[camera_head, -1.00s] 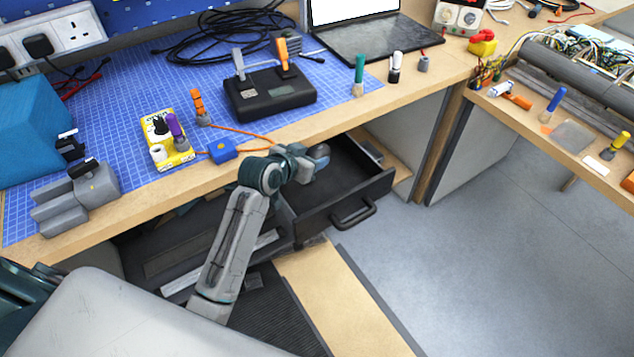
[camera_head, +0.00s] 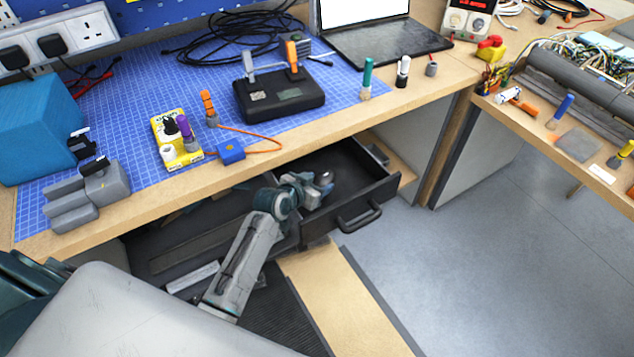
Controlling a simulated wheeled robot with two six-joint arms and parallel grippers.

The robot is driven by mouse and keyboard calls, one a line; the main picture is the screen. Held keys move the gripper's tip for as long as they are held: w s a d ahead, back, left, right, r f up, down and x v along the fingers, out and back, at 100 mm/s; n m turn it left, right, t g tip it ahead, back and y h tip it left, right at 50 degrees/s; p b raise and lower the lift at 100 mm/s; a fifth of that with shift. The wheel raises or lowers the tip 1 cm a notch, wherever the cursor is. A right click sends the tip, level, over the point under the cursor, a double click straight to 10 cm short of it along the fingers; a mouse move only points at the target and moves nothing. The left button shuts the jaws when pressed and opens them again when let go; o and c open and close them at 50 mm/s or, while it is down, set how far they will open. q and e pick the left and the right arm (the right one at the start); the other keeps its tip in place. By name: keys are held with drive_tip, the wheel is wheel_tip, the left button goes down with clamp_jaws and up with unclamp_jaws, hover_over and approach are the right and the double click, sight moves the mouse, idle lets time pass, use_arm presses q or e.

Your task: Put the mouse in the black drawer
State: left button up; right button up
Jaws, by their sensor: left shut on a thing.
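The black drawer (camera_head: 369,187) is pulled open under the bench, with its handle on the front face. My left arm reaches in from below, and my left gripper (camera_head: 317,183) is over the left part of the drawer's opening. It is shut on a small dark, rounded thing, which looks like the mouse (camera_head: 326,178). The gripper hides part of it. I cannot tell whether it touches the drawer floor. The visible floor of the drawer looks empty. My right gripper is not in view.
The wooden bench edge (camera_head: 210,180) runs just above the drawer. On the blue mat stand a black box (camera_head: 280,93), a yellow block (camera_head: 177,138) and a blue block (camera_head: 231,152). A laptop (camera_head: 385,42) stands behind. Clear grey floor (camera_head: 470,260) lies to the right.

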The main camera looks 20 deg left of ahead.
use_arm(q)
drive_tip(key=shift+s+f+b, duration=0.1)
drive_tip(key=shift+f+b, duration=0.25)
drive_tip(key=shift+f, duration=0.3)
drive_tip(key=shift+d, duration=0.1)
drive_tip(key=o, duration=1)
drive_tip(key=shift+s+f, duration=0.1)
drive_tip(key=shift+f, duration=0.05)
drive_tip(key=shift+r, duration=0.35)
drive_tip(key=v, duration=0.8)
drive_tip(key=r+v, duration=0.1)
drive_tip(key=v, duration=0.3)
drive_tip(key=shift+w+b, duration=0.2)
drive_tip(key=shift+b, duration=0.1)
